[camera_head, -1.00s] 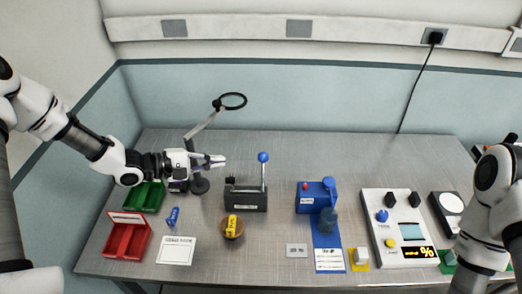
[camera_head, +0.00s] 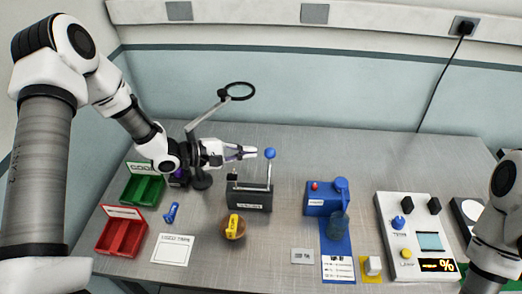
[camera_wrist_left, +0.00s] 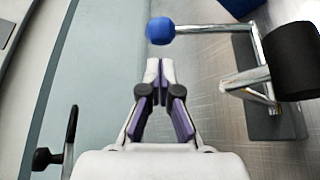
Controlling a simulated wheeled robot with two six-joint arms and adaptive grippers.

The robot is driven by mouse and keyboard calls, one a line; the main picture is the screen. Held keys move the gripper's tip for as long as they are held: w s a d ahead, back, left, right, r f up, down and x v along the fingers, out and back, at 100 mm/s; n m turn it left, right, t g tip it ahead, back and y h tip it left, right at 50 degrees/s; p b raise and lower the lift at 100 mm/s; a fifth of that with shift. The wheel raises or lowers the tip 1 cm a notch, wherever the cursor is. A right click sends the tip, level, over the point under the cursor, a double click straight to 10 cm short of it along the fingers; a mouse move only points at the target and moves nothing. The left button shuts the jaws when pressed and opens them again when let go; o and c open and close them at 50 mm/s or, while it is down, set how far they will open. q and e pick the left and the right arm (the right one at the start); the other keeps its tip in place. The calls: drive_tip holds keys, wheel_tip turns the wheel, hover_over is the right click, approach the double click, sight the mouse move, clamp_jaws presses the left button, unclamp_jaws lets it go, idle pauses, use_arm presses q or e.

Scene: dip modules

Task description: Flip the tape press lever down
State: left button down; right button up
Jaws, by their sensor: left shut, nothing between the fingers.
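The tape press (camera_head: 250,198) is a dark box on the table with a metal lever standing upright. The lever ends in a blue ball knob (camera_head: 270,153). In the left wrist view the knob (camera_wrist_left: 160,31) lies just beyond my fingertips, with its metal rod (camera_wrist_left: 205,29) running right to the press. A black cylinder (camera_wrist_left: 291,60) shows there too. My left gripper (camera_head: 254,152) is shut and empty, level with the knob and just left of it; a small gap shows in the wrist view. My right arm is at the right edge, its gripper out of frame.
A ring-shaped magnifier stand (camera_head: 237,91) rises behind my left arm. Green (camera_head: 143,190) and red (camera_head: 121,238) bins stand at left.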

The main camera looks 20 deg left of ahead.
use_arm(q)
drive_tip(key=x, duration=0.4)
drive_tip(key=shift+w+p, duration=0.1)
drive_tip(key=shift+p, duration=0.2)
use_arm(e)
drive_tip(key=shift+w+r, duration=0.1)
drive_tip(key=shift+r, duration=0.3)
drive_tip(key=shift+f, duration=0.15)
